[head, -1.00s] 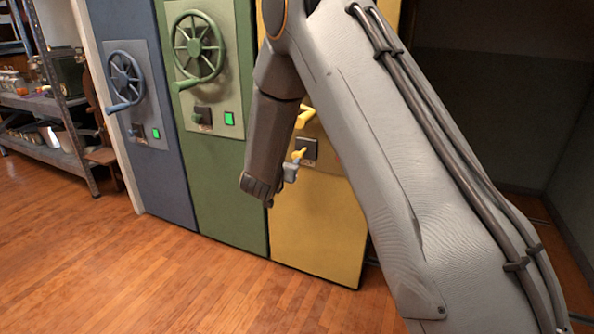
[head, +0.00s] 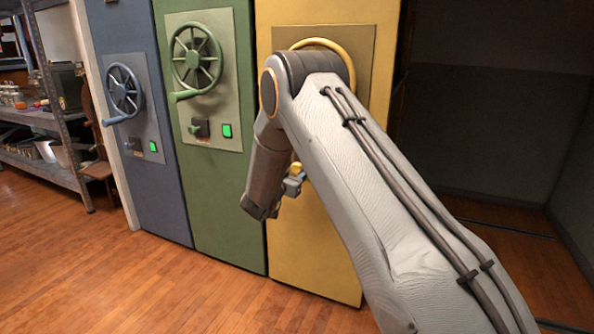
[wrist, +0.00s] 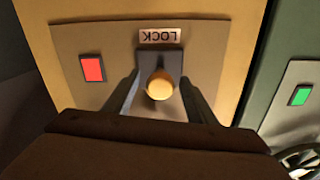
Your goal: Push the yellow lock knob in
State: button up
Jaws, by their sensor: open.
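The yellow lock knob (wrist: 159,86) shows its round end to me in the wrist view, on a dark mount under an upside-down LOCK label (wrist: 160,36). My gripper (wrist: 160,98) is open, with one finger on each side of the knob. I cannot tell whether either finger touches it. In the head view my gripper (head: 293,184) is low in front of the yellow cabinet (head: 318,262), just below the small yellow knob (head: 296,168). My arm hides the knob's mount and most of its plate there.
A red light (wrist: 92,67) is lit left of the knob. The yellow handwheel (head: 330,45) is partly behind my arm. Green (head: 232,190) and blue (head: 160,195) cabinets with wheels and green lights stand to the left. The floor in front is clear.

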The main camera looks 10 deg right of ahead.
aim_at(296, 169)
jog(key=shift+w, duration=0.1)
grip_shut()
jog(key=x, duration=0.3)
jog(key=shift+w+d+b, duration=0.15)
jog(key=shift+d+b, duration=0.05)
jog(key=shift+b, duration=0.2)
jog(key=shift+c, duration=2.1)
grip_release()
jog(key=o, duration=0.4)
jog(key=shift+d, duration=0.1)
jog(key=shift+s+a, duration=0.3)
jog(key=shift+a, duration=0.1)
jog(key=shift+p+v, duration=0.6)
jog(key=shift+v, duration=2.9)
